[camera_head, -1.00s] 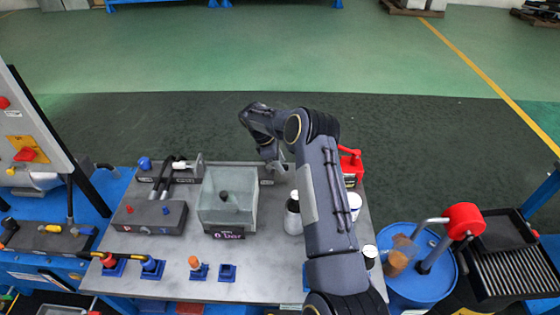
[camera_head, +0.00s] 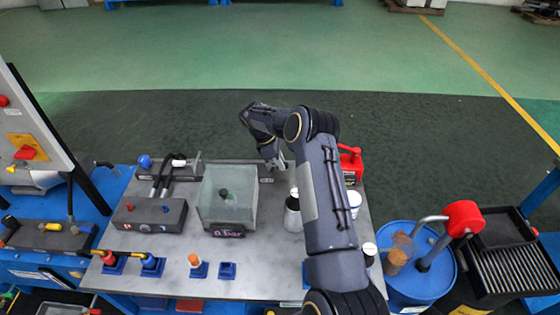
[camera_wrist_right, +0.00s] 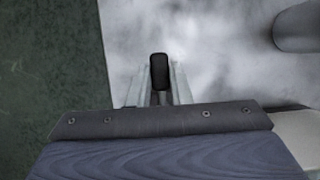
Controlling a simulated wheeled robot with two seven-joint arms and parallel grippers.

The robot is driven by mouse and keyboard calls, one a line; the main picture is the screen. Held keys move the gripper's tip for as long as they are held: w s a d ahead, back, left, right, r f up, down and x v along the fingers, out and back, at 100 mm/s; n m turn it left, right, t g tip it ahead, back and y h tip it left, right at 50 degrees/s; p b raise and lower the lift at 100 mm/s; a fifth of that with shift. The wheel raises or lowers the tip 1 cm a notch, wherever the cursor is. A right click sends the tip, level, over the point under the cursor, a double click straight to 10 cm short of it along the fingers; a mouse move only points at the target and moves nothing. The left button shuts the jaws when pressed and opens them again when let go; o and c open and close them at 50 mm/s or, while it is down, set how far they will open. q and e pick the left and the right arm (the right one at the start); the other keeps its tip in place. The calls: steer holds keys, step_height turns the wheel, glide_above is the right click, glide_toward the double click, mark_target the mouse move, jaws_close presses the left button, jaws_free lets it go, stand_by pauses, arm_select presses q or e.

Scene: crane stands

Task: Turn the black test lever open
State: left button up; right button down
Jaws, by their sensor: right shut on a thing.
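The black test lever (camera_wrist_right: 160,72) shows in the right wrist view as a small black handle end between the two pale fingers of my right gripper (camera_wrist_right: 159,84), which is shut on it. In the head view my right gripper (camera_head: 275,163) is at the bench's back edge, just behind and right of the clear box (camera_head: 222,200). The lever itself cannot be made out there, hidden by the gripper and arm. My left gripper is not in view.
The grey bench (camera_head: 180,287) carries a dark hose block (camera_head: 150,215) at left and several small blue sockets in front. A blue drum (camera_head: 417,290) is at right.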

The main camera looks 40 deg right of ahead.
steer(key=m, duration=0.1)
steer(key=m+b, duration=0.1)
steer(key=a+m+y+b, duration=0.1)
steer(key=shift+s+f+g, duration=0.1)
steer(key=shift+s+g, duration=0.2)
steer(key=m, duration=0.1)
steer(key=a+m+y+b, duration=0.1)
steer(key=m, duration=0.3)
steer(key=shift+s+a+g+y, duration=0.15)
steer(key=shift+s+g+y, duration=0.15)
steer(key=shift+s+g, duration=0.1)
steer(key=m, duration=0.1)
steer(key=a+m+y, duration=0.1)
steer(key=m, duration=0.1)
steer(key=a+m+y+b, duration=0.1)
steer(key=m, duration=0.1)
steer(key=shift+w, duration=0.1)
steer(key=shift+w+a+m+t+y, duration=0.15)
steer(key=shift+a+m+y, duration=0.1)
steer(key=shift+m, duration=0.6)
steer(key=shift+w+a+m+t+y, duration=0.1)
steer(key=shift+a+m+t+y, duration=0.15)
steer(key=shift+m, duration=0.55)
steer(key=shift+w+a+m+t+y, duration=0.1)
steer(key=shift+w+a+m+y, duration=0.15)
steer(key=shift+m, duration=0.6)
steer(key=shift+r, duration=0.2)
steer(key=c, duration=1.3)
jaws_free()
